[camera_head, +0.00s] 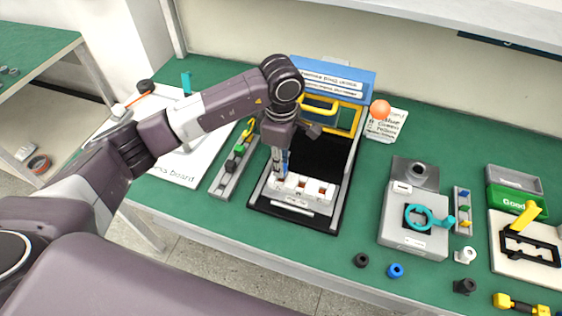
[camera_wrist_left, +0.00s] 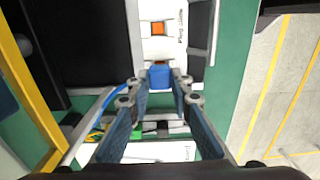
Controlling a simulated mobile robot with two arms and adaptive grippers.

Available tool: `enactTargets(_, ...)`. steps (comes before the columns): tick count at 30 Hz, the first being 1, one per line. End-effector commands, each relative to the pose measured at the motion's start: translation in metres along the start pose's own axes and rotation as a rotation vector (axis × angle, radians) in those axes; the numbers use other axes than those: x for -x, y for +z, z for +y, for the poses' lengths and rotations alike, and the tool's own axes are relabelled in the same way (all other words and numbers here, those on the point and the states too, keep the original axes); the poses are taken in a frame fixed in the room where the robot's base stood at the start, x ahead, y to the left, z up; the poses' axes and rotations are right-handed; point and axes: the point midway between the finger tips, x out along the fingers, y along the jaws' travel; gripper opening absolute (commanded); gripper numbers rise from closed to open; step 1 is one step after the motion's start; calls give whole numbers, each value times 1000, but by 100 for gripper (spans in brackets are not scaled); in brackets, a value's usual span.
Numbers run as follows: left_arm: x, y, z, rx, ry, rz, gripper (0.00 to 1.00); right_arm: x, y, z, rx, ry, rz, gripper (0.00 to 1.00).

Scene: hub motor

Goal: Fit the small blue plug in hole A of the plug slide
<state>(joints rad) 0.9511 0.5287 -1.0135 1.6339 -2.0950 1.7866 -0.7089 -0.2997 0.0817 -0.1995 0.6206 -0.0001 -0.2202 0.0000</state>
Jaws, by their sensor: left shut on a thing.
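The small blue plug (camera_wrist_left: 160,75) sits between the fingertips of my left gripper (camera_wrist_left: 158,97) in the left wrist view. My left gripper (camera_head: 279,178) is shut on it, pointing down over the left end of the white plug slide (camera_head: 298,205). The slide also shows in the wrist view (camera_wrist_left: 158,50), with an orange-lined square hole (camera_wrist_left: 158,29) beyond the plug. In the head view two holes (camera_head: 302,187) show to the right of my gripper. The hole under the plug is hidden, and I cannot tell how deep the plug sits. My right gripper is not in view.
A grey rack (camera_head: 228,176) with green and yellow plugs stands just left of the slide's black-framed station. A yellow frame (camera_head: 322,107) and blue sign (camera_head: 335,78) stand behind. A grey fixture with a teal ring (camera_head: 428,217) is at right. Green table is clear between.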

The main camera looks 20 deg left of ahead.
Motion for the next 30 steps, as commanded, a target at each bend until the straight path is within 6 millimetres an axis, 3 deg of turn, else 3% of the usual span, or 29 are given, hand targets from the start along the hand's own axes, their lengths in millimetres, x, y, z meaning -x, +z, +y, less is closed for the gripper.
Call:
enactTargets(24,-18,0,0,0,0,0,1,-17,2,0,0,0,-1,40)
enactTargets(25,-17,0,0,0,0,0,21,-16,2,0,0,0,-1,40)
enactTargets(30,-16,0,0,0,0,0,39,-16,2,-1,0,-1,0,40)
